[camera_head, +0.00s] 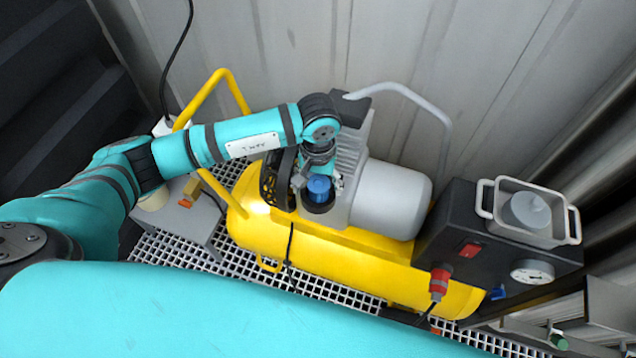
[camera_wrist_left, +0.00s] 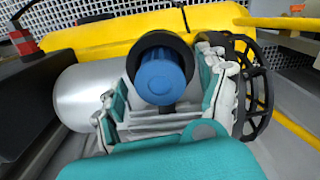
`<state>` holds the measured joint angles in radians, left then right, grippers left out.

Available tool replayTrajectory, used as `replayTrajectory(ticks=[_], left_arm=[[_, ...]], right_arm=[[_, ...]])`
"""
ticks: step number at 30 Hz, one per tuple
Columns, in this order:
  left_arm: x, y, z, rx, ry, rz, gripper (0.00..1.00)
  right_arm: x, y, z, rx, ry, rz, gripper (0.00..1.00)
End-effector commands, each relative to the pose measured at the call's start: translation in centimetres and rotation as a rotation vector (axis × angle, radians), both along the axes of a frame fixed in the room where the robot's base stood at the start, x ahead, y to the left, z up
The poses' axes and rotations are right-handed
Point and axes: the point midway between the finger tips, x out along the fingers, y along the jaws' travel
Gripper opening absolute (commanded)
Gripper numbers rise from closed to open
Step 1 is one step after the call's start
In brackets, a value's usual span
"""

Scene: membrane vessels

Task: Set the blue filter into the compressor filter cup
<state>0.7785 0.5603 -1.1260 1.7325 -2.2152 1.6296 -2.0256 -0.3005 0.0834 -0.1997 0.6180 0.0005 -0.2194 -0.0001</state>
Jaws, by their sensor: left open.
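The blue filter (camera_head: 318,187) stands in the black filter cup (camera_head: 320,207) on top of the yellow compressor, with its blue top showing above the rim. In the left wrist view the blue filter (camera_wrist_left: 161,76) has the dark rim of the cup (camera_wrist_left: 163,39) around its far side. How deep it sits I cannot tell. My left gripper (camera_head: 318,178) is directly over the cup. Its fingers are open, one on each side of the filter, and in the left wrist view the gripper (camera_wrist_left: 165,90) shows gaps beside the filter. My right gripper is not in view.
The compressor's yellow tank (camera_head: 325,258) lies on a white grid floor. A silver motor (camera_head: 392,199) is close to the right of the cup, and a black flywheel (camera_head: 276,180) close to the left. A grey tray (camera_head: 500,228) sits on a dark control box at the right.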

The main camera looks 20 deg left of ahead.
Motion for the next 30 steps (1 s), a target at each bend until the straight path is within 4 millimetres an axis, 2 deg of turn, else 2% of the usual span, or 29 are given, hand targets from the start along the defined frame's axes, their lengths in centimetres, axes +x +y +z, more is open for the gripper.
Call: replayTrajectory(ticks=[9, 15, 21, 30], left_arm=[[0.2, 0.0, 6.5, 0.0, -0.008, -0.001, 0.75], [0.2, 0.0, 9.9, 0.0, -0.005, 0.0, 0.75], [0.0, 0.0, 11.2, 0.001, -0.002, 0.0, 0.75], [0.0, 0.0, 11.3, 0.001, -0.001, 0.0, 0.75]], right_arm=[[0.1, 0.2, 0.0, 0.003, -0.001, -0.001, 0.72], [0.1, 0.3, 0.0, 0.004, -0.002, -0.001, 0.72], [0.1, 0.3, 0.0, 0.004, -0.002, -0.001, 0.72], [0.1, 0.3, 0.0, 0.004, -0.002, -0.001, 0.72]])
